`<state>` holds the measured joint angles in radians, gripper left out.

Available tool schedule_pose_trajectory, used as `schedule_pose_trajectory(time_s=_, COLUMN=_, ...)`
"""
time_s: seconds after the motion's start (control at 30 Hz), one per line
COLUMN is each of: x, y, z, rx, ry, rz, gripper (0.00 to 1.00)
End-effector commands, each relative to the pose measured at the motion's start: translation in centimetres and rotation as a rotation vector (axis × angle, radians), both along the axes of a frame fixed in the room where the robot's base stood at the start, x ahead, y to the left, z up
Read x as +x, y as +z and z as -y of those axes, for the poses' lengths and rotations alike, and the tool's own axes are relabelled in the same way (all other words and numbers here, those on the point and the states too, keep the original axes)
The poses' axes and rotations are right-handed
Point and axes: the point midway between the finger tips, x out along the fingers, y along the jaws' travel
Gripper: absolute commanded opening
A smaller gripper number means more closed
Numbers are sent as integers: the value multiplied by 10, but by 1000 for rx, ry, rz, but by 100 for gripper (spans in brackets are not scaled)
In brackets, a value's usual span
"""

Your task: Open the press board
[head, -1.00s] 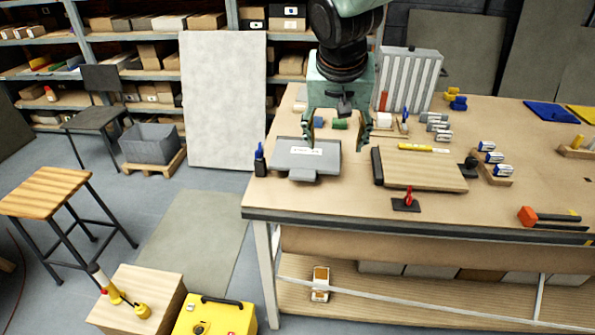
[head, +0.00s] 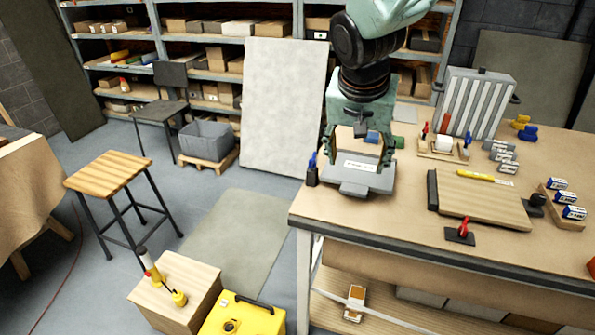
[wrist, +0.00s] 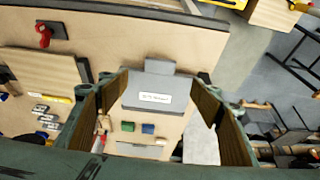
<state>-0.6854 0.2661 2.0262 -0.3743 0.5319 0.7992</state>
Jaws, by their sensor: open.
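The press board, a flat grey plate with a white label and a front tab, lies level near the left end of the workbench (head: 362,188). It also shows in the middle of the wrist view (wrist: 135,103), label toward the camera. My gripper (head: 357,158) is open and empty above the board, its two fingers spread to either side. In the wrist view the fingers (wrist: 160,80) frame the board and its tab. A gap seems to remain between fingertips and board. The back edge of the board is partly hidden by the gripper in the head view.
A blue block (wrist: 148,129) and a green block (wrist: 127,127) lie behind the board. A dark holder with a blue-topped tool (head: 312,172) stands just left of it. A wooden board (head: 485,202) and a red-handled clamp (head: 461,232) are to the right.

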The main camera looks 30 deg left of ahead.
Motion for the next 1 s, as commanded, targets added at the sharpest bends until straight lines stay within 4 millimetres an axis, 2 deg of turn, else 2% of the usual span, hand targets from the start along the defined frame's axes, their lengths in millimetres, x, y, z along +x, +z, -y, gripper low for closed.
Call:
schedule_pose_trajectory(time_s=0.27, x=3, y=-12, z=-2, rx=-1, ry=3, rz=-1, gripper=59)
schedule_pose_trajectory(time_s=1.0, x=36, y=-93, z=-7, rx=-3, ry=0, rz=-4, gripper=59)
